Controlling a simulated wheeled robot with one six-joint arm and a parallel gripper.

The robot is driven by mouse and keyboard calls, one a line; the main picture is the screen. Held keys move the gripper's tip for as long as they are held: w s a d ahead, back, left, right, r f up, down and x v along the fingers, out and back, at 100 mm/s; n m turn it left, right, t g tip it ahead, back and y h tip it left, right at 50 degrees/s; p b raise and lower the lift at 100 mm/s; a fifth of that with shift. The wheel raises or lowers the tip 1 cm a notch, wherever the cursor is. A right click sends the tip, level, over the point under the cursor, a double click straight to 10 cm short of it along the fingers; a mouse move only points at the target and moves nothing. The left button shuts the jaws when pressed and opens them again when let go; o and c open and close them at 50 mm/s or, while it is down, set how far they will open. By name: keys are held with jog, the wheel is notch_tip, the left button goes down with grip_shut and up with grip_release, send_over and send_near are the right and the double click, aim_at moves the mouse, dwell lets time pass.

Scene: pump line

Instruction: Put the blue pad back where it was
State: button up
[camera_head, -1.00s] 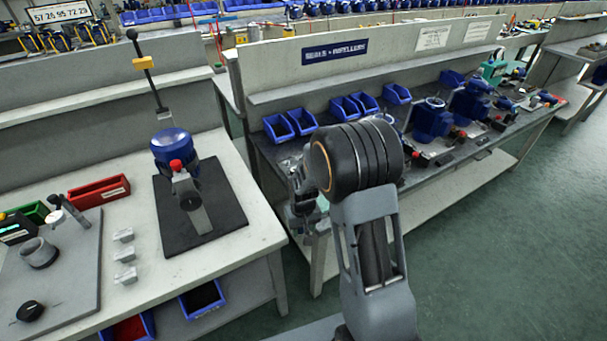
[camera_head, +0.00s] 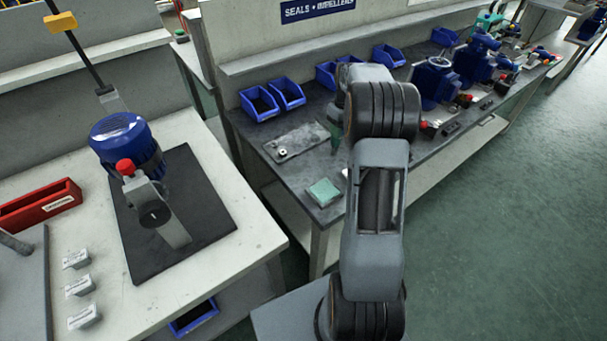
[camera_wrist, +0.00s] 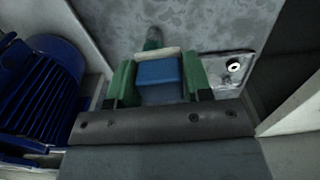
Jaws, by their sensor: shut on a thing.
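The blue pad (camera_wrist: 158,75) is between the two green fingers of my gripper (camera_wrist: 157,88) in the wrist view, with a pale strip along its far edge. My gripper is shut on it. A mottled grey surface lies beyond the pad; I cannot tell if they touch. In the head view my gripper (camera_head: 335,138) is mostly behind my own arm, only a bit of green finger shows, and the blue pad is hidden. It is over the seals bench (camera_head: 300,185), by a grey plate (camera_head: 297,142) with a small round fitting, which also shows in the wrist view (camera_wrist: 234,67).
A pale green square pad (camera_head: 323,192) lies at the bench's front edge. Blue bins (camera_head: 262,104) stand behind the grey plate, and blue pumps (camera_head: 437,82) stand to the right. A blue ribbed object (camera_wrist: 40,95) is close at left in the wrist view. A motor (camera_head: 125,145) stands on the left bench.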

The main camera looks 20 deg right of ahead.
aim_at(304, 170)
jog(key=a+f, duration=0.2)
jog(key=a, duration=0.1)
jog(key=a+f, duration=0.2)
jog(key=a, duration=0.2)
jog(key=w+a+f, duration=0.1)
jog(key=a+f, duration=0.2)
jog(key=a, duration=0.1)
jog(key=shift+f+b, duration=0.1)
jog(key=shift+b, duration=0.25)
jog(key=f, duration=0.1)
jog(key=a+f, duration=0.1)
jog(key=f, duration=0.2)
jog(key=shift+w+a+f, duration=0.15)
jog(key=shift+a+f, duration=0.2)
jog(key=shift+a, duration=0.05)
jog(key=shift+f, duration=0.3)
jog(key=shift+f, duration=0.15)
jog(key=o, duration=0.9)
